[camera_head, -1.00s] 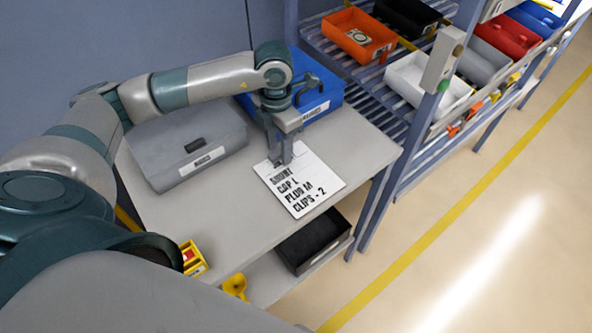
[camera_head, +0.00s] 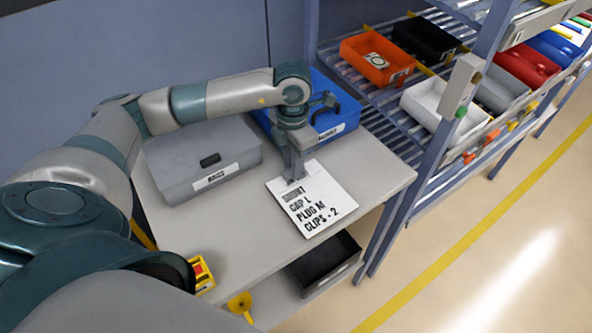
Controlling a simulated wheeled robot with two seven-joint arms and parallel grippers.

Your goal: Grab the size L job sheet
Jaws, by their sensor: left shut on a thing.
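The job sheet (camera_head: 320,209) is a white card with dark print that includes "CAP L", "PLUG M" and "CLIPS - 2". It lies at the right front part of the grey table (camera_head: 235,235), flat or nearly so; I cannot tell if there is a gap under it. My left gripper (camera_head: 295,178) points down at the sheet's back edge and is shut on it. The gripper's fingers cover a little of the sheet near its top line. My right gripper is not in view.
A grey case (camera_head: 185,165) and a blue case (camera_head: 338,108) stand behind the sheet. A rack with orange (camera_head: 375,62), white (camera_head: 432,105) and red (camera_head: 526,66) bins is to the right. A black bin (camera_head: 325,265) sits below the table. A yellow-and-red button box (camera_head: 201,272) is at the front edge.

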